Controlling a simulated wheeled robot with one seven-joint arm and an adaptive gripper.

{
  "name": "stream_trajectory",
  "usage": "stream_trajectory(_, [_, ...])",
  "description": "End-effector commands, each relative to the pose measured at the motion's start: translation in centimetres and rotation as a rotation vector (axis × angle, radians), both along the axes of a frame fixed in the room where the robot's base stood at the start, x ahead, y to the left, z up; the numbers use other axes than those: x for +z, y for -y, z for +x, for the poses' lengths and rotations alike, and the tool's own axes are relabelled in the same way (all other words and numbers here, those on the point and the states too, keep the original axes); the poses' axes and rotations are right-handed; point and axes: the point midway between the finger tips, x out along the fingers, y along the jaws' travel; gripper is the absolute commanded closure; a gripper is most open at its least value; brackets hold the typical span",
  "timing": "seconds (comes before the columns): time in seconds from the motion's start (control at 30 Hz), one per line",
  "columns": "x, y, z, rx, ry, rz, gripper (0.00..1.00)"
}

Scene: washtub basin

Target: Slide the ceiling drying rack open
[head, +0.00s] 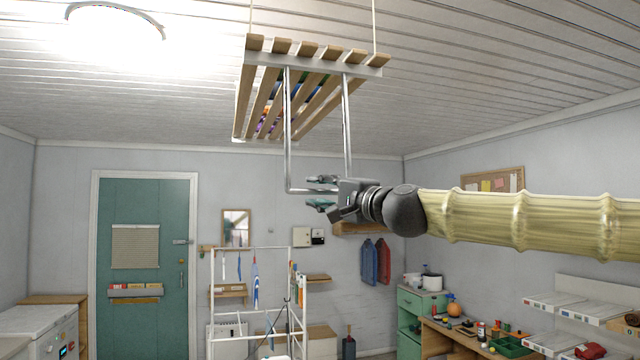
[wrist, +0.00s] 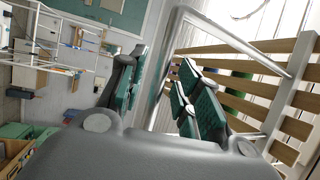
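The ceiling drying rack (head: 312,62) hangs from the ceiling on thin cords, with wooden slats and pale end rails. A U-shaped metal pull handle (head: 287,130) hangs down from it. My gripper (head: 321,192) is at the handle's bottom bar, one finger above it and one below. In the wrist view, my gripper (wrist: 165,92) has its green-padded fingers apart, with the handle's metal tube (wrist: 168,60) running between them. I see gaps beside the tube, but contact is hard to judge. The rack's slats (wrist: 240,90) fill the right side of that view.
A white clothes stand (head: 250,310) stands on the floor below and left of the gripper. A green door (head: 130,230) is at the back left. A green cabinet (head: 415,310) and a workbench (head: 470,340) stand at the right.

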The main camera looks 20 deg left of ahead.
Motion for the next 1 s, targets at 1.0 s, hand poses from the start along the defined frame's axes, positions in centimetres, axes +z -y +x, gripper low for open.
stream_trajectory(1.0, [-0.32,-0.3,0.56,-0.005,0.0,0.0,1.0])
